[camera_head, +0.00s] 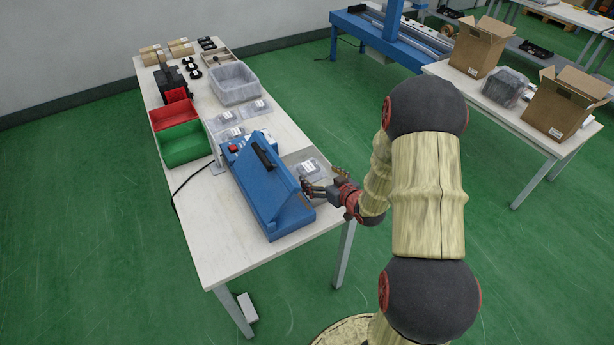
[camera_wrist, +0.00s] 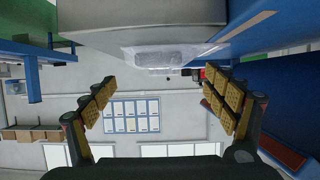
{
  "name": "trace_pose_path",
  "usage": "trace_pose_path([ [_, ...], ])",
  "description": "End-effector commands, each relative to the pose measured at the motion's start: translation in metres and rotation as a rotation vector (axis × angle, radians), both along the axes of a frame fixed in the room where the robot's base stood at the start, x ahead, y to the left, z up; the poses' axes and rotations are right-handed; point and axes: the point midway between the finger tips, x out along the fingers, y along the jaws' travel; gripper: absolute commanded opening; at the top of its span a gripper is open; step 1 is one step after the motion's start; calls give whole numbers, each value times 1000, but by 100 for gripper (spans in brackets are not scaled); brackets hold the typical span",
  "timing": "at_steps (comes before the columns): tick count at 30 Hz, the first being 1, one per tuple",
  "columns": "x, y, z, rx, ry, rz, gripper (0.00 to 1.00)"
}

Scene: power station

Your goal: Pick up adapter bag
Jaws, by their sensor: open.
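A clear plastic bag with a white label (camera_head: 306,169), apparently an adapter bag, lies on the table beside the blue machine. More clear labelled bags, such as one at the back (camera_head: 256,107) and one nearer the machine (camera_head: 257,138), lie further along the table. My gripper (camera_head: 325,179) is at the table's right edge, just in front of the nearest bag. In the wrist view my gripper (camera_wrist: 160,90) is open, with nothing between its padded fingers. A clear bag (camera_wrist: 165,56) shows ahead of the fingers, apart from them, its contents unclear.
The blue machine (camera_head: 266,193) stands close left of my gripper. Red (camera_head: 173,113) and green (camera_head: 184,144) bins and a clear grey bin (camera_head: 234,84) stand further back on the white table (camera_head: 222,250). Another table with open cardboard boxes (camera_head: 565,103) is at right.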

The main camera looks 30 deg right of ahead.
Motion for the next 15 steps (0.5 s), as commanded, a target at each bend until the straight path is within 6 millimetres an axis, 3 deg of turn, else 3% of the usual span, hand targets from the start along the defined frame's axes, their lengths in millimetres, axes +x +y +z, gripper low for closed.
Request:
trace_pose_path([
  [8,23,1,-8,-2,1,2,86],
  [15,55,1,-19,-1,1,2,86],
])
